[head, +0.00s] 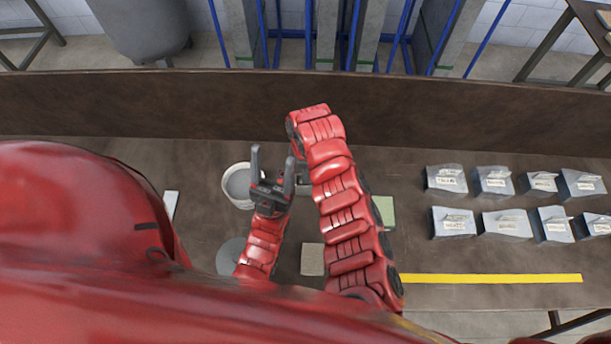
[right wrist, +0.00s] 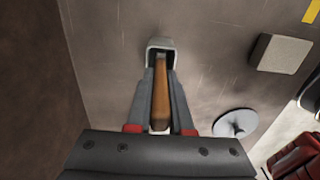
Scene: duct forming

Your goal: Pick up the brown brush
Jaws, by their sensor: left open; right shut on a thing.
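The brown brush (right wrist: 161,92) shows in the right wrist view as a brown wooden handle between the two fingers of my right gripper (right wrist: 160,72). That gripper is shut on the handle. A light grey cup-like piece (right wrist: 161,43) with a dark inside sits at the handle's far end; I cannot tell whether it is a holder or part of the brush. In the head view my right arm hides its gripper and the brush. My left gripper (head: 272,168) is open and empty, pointing up beside the white bucket (head: 232,188).
A pale square block (head: 312,259), a grey disc (head: 231,256) and a green block (head: 385,210) lie near my arms on the brown bench (head: 410,250). Several grey metal pieces (head: 447,179) stand at the right. A yellow strip (head: 490,278) lies along the front edge.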

